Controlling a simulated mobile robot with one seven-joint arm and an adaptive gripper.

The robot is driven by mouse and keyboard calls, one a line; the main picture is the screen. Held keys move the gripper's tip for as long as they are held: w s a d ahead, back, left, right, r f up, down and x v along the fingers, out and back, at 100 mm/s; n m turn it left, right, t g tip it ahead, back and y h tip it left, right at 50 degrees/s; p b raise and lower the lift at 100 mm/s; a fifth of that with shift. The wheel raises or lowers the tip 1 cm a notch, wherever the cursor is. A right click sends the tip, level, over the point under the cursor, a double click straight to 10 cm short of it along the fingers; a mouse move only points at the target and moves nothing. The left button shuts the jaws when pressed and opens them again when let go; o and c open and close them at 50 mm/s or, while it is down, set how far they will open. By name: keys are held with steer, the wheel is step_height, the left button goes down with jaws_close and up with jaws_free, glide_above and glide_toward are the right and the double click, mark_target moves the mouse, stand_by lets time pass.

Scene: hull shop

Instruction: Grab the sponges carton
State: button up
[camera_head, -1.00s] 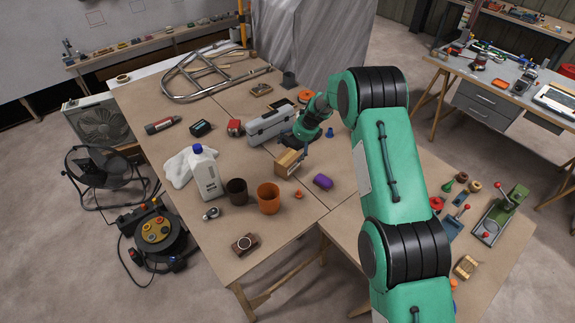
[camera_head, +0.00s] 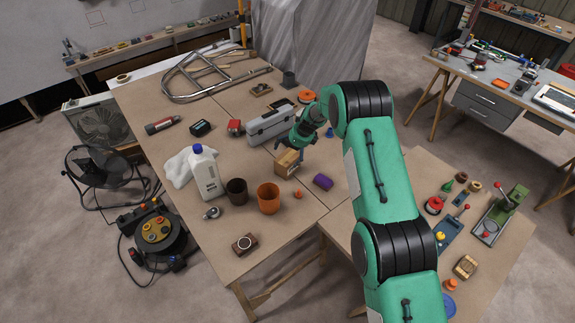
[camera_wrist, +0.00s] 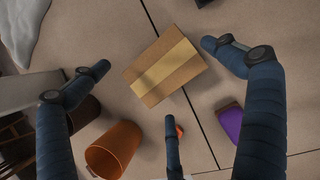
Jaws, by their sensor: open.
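The sponges carton is most likely the small brown cardboard box (camera_head: 288,163) on the table in front of the grey toolbox. In the wrist view the carton (camera_wrist: 166,69) lies slightly askew with a paler tape band along its top; I see no readable label. My gripper (camera_head: 289,147) is just above and behind it in the head view. In the wrist view my gripper (camera_wrist: 158,78) has its three dark fingers spread wide around the carton's outline, one left, one right, one below. It is open and empty, and nothing shows it touching the carton.
The grey toolbox (camera_head: 268,125) stands close behind. A white jug (camera_head: 205,174) is to the left.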

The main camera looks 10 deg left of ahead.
mark_target(287, 157)
steer(key=shift+x, duration=2.55)
steer(key=shift+s, duration=0.15)
steer(key=c, duration=1.4)
steer(key=shift+o, duration=0.2)
steer(key=shift+r, duration=5)
